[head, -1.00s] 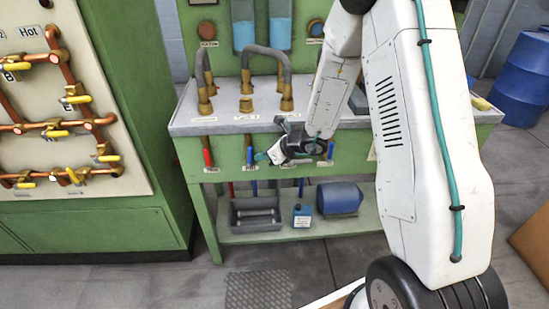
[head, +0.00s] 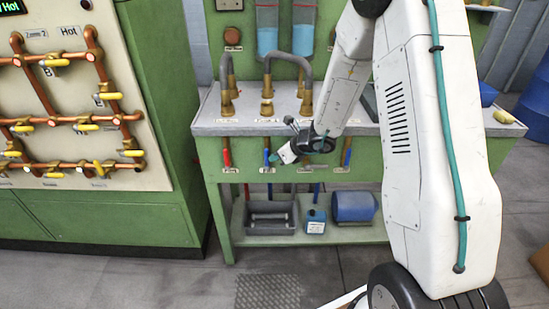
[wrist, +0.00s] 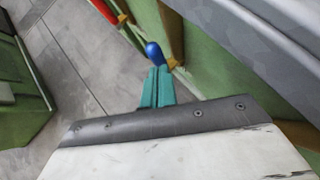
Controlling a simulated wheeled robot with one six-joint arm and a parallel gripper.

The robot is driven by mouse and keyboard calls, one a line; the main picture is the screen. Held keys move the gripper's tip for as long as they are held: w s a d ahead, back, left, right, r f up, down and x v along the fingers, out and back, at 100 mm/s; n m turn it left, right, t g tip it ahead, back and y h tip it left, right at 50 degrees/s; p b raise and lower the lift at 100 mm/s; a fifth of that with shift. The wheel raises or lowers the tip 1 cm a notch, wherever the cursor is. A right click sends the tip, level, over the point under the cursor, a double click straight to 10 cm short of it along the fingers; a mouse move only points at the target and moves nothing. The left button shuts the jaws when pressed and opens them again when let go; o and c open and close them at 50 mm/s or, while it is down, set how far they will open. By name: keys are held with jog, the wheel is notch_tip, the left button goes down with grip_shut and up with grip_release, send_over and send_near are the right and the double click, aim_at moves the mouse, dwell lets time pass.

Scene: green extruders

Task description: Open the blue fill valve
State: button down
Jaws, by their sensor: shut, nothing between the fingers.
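A row of valve handles hangs on the green front of the bench. The blue handle (head: 266,157) beside the red one is close to my gripper (head: 274,158), whose teal fingers are shut and empty. In the wrist view the rounded blue handle (wrist: 153,50) is just beyond the tips of my gripper (wrist: 158,69). I cannot tell whether they touch. Another blue handle (head: 347,152) hangs farther right, beyond my wrist. The label lettering is too small to read.
A red handle (head: 227,154) hangs just left of the blue one. Copper pipes with yellow valves cover the panel (head: 63,179) at left. A grey bin (head: 270,228), a blue bottle (head: 315,222) and a blue drum-like object (head: 354,207) sit on the lower shelf.

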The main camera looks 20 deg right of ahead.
jog(key=shift+w+a+r, duration=0.35)
jog(key=shift+w+r, duration=0.05)
jog(key=shift+r, duration=0.15)
jog(key=s+f+v, duration=0.2)
jog(key=v, duration=1.2)
jog(key=shift+d, duration=0.2)
